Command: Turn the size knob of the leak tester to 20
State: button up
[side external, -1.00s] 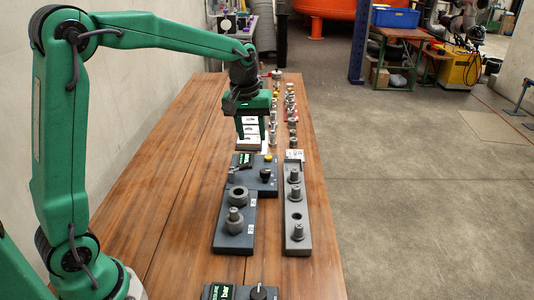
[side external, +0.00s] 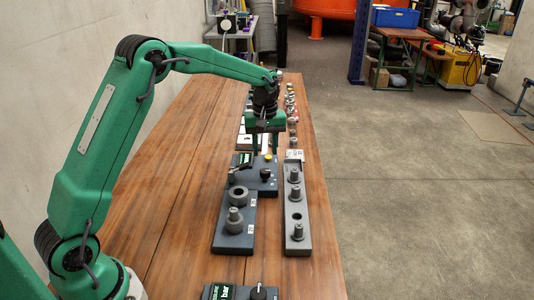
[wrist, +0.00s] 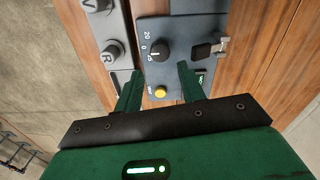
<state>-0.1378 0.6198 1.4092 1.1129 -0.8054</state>
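The leak tester (side external: 250,184) is a dark blue-grey box on the bench, with a display (side external: 243,159), a yellow button and a black size knob (side external: 265,173). In the wrist view the size knob (wrist: 160,50) is round, with white figures including 20 and 0 along its left side. Its exact setting is too small to read surely. The yellow button (wrist: 160,92) lies nearer my gripper than the knob. My gripper (wrist: 158,72) is open and empty, its fingers apart on either side of the button and short of the knob. In the side view my gripper (side external: 262,153) hangs over the tester's far end.
A grey rack with pegs (side external: 297,215) stands right of the tester. A dark block with round fittings (side external: 234,240) adjoins its near side. Another unit with a display (side external: 240,292) sits at the front edge. Small fittings line the bench behind. The bench's left side is clear.

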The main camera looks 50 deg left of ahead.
aim_at(265, 171)
jog(key=shift+f, duration=3.75)
jog(key=shift+c, duration=0.2)
jog(key=c, duration=0.7)
